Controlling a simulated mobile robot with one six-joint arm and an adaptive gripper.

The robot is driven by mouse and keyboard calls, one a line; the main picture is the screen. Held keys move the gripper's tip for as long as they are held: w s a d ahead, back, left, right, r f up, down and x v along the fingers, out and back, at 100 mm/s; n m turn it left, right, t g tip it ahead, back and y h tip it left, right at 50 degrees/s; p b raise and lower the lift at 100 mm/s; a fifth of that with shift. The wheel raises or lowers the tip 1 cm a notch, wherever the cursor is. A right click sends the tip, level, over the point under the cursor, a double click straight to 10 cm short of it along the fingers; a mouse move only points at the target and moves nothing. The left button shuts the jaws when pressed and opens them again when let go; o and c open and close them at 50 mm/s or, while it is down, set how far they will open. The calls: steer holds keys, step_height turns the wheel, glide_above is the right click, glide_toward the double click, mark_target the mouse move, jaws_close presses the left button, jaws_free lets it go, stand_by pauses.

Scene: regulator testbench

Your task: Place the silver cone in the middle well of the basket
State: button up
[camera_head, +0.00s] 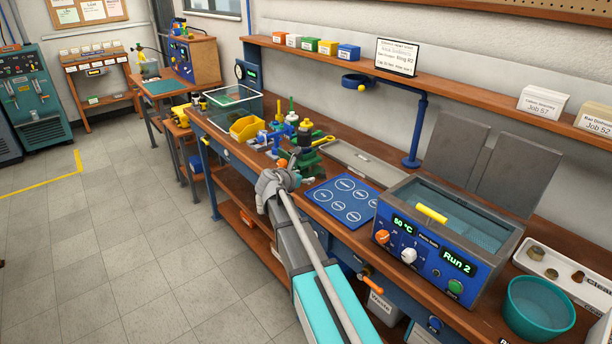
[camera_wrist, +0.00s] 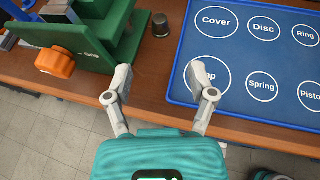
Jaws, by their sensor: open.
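My gripper (camera_wrist: 167,86) is open and empty, pointing over the front edge of the bench between the green fixture and the blue mat. It also shows in the head view (camera_head: 284,176). A small dark grey metal piece (camera_wrist: 160,25) stands on the bench beyond the fingertips, beside the green fixture; I cannot tell whether it is the silver cone. The blue bath (camera_head: 470,222) stands to the right with clear liquid, its lid raised and a yellow handle (camera_head: 432,213) at its front. A basket appears to sit inside; its wells cannot be made out.
The green fixture (camera_wrist: 85,55) with an orange knob is close on the left. The blue labelled mat (camera_wrist: 180,75) lies right of it, its visible circles empty. A teal bowl (camera_head: 540,306) and a white tray (camera_head: 597,298) with small parts are at far right. A shelf runs above.

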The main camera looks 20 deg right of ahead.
stand_by(0.5)
steer(key=s+f+m, duration=0.1)
steer(key=s+m, duration=0.1)
steer(key=s+f+m+g+y, duration=0.1)
steer(key=s+m, duration=0.1)
steer(key=s+a+f+m+g, duration=0.1)
steer(key=s+m, duration=0.1)
steer(key=shift+s+f+y, duration=0.3)
steer(key=shift+f, duration=0.05)
steer(key=s+a+f+m+g+y, duration=0.2)
steer(key=s+a+m+y, duration=0.1)
steer(key=s+m, duration=0.3)
steer(key=s+a+f+m+g+y, duration=0.2)
steer(key=s+a+m, duration=0.3)
steer(key=s, duration=0.4)
steer(key=s+a+f+m+g+y, duration=0.2)
steer(key=s+a+f+m+y, duration=0.1)
steer(key=s+m, duration=0.4)
steer(key=shift+s+a+f+m+y, duration=0.3)
steer(key=shift+s+a+f+y, duration=0.1)
steer(key=shift+s+a+y, duration=0.25)
steer(key=shift+c, duration=0.2)
steer(key=shift+c, duration=1.2)
steer(key=shift+s, duration=0.15)
